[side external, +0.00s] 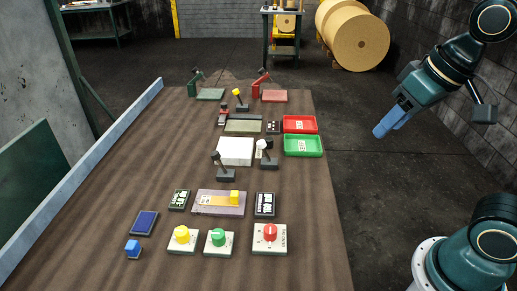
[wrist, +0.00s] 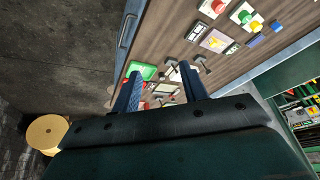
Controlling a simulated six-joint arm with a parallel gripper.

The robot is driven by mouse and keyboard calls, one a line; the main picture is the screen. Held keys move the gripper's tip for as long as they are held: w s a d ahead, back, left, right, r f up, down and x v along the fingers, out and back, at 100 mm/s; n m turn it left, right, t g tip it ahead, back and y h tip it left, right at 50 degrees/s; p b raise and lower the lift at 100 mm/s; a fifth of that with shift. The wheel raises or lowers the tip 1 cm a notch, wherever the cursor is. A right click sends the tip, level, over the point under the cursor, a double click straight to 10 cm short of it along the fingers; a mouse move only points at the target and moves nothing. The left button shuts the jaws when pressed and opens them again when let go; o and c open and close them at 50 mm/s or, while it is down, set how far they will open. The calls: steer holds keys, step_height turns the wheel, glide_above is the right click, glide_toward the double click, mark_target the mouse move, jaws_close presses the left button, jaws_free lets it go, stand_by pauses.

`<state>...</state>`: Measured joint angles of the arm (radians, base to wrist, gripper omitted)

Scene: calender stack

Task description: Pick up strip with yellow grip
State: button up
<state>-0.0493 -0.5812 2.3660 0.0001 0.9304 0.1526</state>
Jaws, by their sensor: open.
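The strip with yellow grip (side external: 212,199) lies flat on a greyish plate in the middle of the wooden table, its yellow block grip (side external: 234,197) at the right end. The strip plate also shows small in the wrist view (wrist: 216,41). My gripper (side external: 380,132) is high off the table's right side, over the floor and well apart from the strip. In the wrist view my gripper's two blue fingers (wrist: 159,72) stand apart with nothing held between them.
Dark posts with knobs (side external: 225,172) stand behind the strip. Yellow, green and red (side external: 270,236) control boxes stand in front. A green tray (side external: 303,146) and red tray (side external: 300,124) lie at the table's right edge. Dark labelled blocks flank the strip.

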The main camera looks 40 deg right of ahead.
steer(key=w+a+m+g, duration=0.15)
steer(key=w+a, duration=0.25)
steer(key=w, duration=0.4)
steer(key=w+a+m+g, duration=0.1)
steer(key=w+a+m, duration=0.2)
steer(key=w, duration=0.4)
steer(key=w+a+f+m+g, duration=0.2)
steer(key=w+a+f+m, duration=0.1)
steer(key=w+a+f, duration=0.7)
steer(key=shift+w+f, duration=0.15)
steer(key=shift+f, duration=0.2)
glide_above(235, 193)
steer(key=shift+w+f, duration=0.15)
steer(key=shift+f, duration=4.15)
steer(key=shift+f, duration=0.1)
steer(key=shift+f, duration=2.5)
